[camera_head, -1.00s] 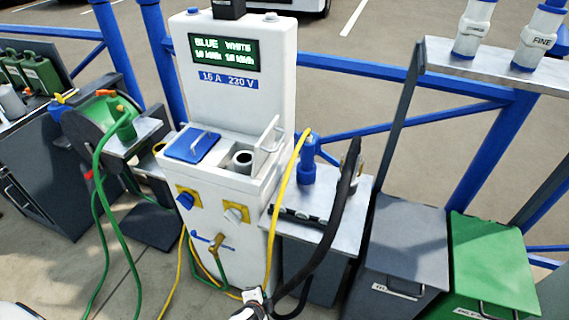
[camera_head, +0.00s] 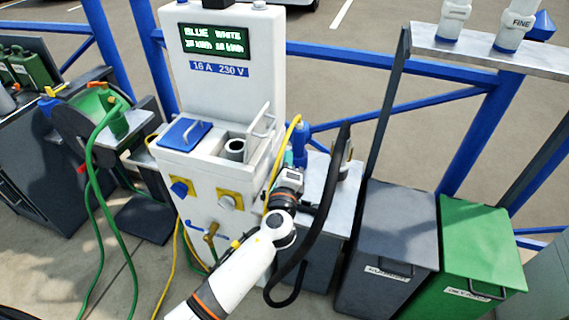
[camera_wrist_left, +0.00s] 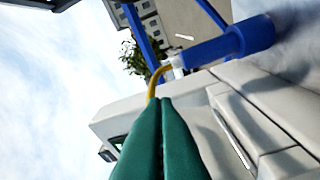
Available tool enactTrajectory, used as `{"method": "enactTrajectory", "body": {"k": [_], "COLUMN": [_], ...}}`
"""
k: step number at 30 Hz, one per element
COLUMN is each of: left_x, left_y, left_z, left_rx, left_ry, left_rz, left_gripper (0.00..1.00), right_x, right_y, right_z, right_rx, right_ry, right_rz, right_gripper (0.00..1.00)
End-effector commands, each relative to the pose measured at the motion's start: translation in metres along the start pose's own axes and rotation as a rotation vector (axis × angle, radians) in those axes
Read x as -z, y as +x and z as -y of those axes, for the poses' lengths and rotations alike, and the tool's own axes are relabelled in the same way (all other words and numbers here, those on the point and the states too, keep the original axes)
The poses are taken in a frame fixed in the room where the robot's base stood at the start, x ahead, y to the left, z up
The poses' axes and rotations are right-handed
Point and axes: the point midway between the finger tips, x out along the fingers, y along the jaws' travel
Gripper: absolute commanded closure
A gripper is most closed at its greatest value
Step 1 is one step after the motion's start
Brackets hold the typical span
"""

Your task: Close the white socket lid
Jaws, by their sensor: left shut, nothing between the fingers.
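The white socket lid (camera_head: 262,129) stands raised on the right of the charging post's top, with its grip handle facing right. The round socket (camera_head: 235,148) beside it is uncovered. The wrist view shows a pale panel with a handle (camera_wrist_left: 232,138), apparently this lid, right of the fingers. My left gripper (camera_head: 288,157) is just right of the post, a little lower than the lid and apart from it. Its green fingers (camera_wrist_left: 163,103) are shut and empty. My right gripper is not in view.
The blue lid (camera_head: 184,134) lies shut on the left. A blue plug (camera_wrist_left: 232,40) with a yellow cable stands on the metal side shelf, close to my gripper. A thick black hose (camera_head: 325,205) arches to its right. Grey and green bins stand farther right.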

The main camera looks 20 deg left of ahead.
Motion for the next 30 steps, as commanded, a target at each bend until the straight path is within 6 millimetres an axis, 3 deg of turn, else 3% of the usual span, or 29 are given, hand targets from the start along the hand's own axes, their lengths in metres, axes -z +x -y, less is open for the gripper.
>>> {"method": "enactTrajectory", "body": {"k": [8,12,16,30], "left_x": [0.001,0.024,0.035,0.039], "left_y": [0.061,0.064,0.067,0.068], "left_z": [-0.001,-0.002,-0.001,0.001], "left_rx": [0.001,0.003,0.003,0.003], "left_ry": [0.0,0.001,-0.002,-0.003], "left_rz": [-0.002,-0.001,0.0,0.0], "left_gripper": [1.0,1.0,1.0,1.0], "right_x": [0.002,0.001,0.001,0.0], "right_y": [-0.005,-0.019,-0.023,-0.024], "right_z": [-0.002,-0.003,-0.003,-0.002], "right_rx": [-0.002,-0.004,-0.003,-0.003], "right_ry": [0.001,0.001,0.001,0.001], "right_rz": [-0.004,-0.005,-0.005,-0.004], "right_gripper": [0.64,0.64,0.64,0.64]}}
